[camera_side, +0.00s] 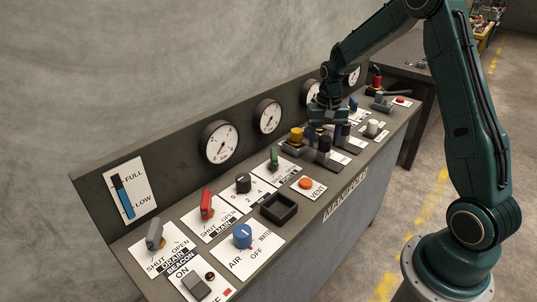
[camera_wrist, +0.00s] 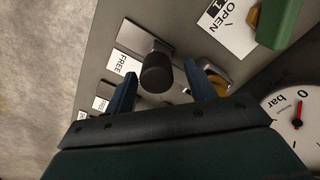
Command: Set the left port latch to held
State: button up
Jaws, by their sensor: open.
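A latch with a black cylindrical knob (camera_side: 323,143) stands on a grey plate on the sloping panel. In the wrist view the knob (camera_wrist: 156,73) shows between my fingers, beside a white label reading FREE (camera_wrist: 122,65). No label naming it as the left port shows, and no HELD wording is readable. My gripper (camera_side: 329,133) is open, pointing down at the panel close to the knob. In the wrist view its blue fingers (camera_wrist: 162,78) are apart, one on each side of the knob; contact cannot be told.
A yellow knob (camera_side: 296,135) stands just left of my gripper, partly behind a finger in the wrist view (camera_wrist: 217,80). A green lever (camera_side: 274,157), orange VENT button (camera_side: 305,183) and black tray (camera_side: 279,208) lie further left. A white knob (camera_side: 373,127) stands right. Gauges (camera_side: 220,142) line the back.

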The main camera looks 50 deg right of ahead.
notch_tip(320, 180, up, 14)
jog(key=shift+f, duration=0.2)
dwell(0.4)
jog(key=s+a+r+n+t, duration=0.35)
jog(key=s+a+r, duration=0.45)
jog(key=s+a, duration=0.3)
jog(key=s+a+f+n+t, duration=0.2)
jog(key=s+a+n, duration=0.3)
jog(key=s, duration=0.7)
jog(key=shift+s+a+f, duration=0.2)
jog(key=shift+s+a, duration=0.05)
jog(key=shift+a, duration=1.1)
jog(key=shift+n, duration=0.25)
